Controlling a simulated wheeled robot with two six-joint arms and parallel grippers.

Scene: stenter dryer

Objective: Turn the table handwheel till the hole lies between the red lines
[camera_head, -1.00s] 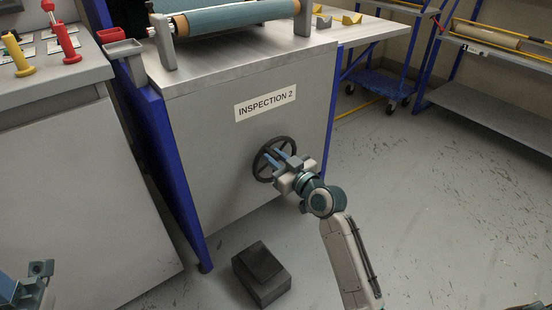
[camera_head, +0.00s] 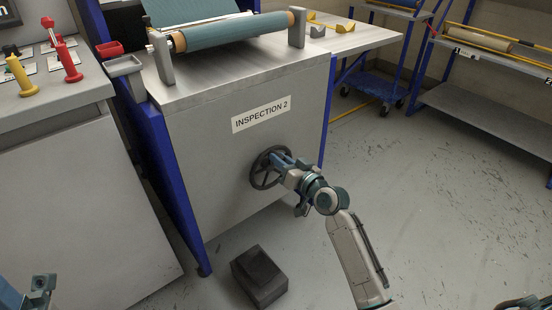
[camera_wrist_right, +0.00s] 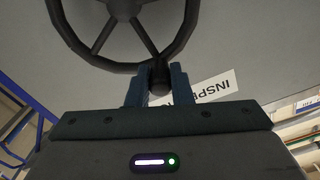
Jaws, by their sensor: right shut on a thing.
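The black spoked handwheel (camera_head: 264,181) is on the front panel of the grey table marked INSPECTION 2. My right gripper (camera_head: 277,158) is at the wheel's upper right in the head view. In the right wrist view, its two teal fingers (camera_wrist_right: 160,85) stand on either side of the wheel's dark round knob (camera_wrist_right: 159,73), at the rim (camera_wrist_right: 111,67), and are shut on it. Part of my left gripper (camera_head: 40,287) shows at the lower left edge of the head view; its fingers cannot be made out. I cannot see the hole or the red lines.
A dark stepped block (camera_head: 260,275) lies on the floor below the wheel. A control console (camera_head: 60,115) stands at the left. A blue cart (camera_head: 375,82) and shelving (camera_head: 490,115) stand at the right. The right floor is clear.

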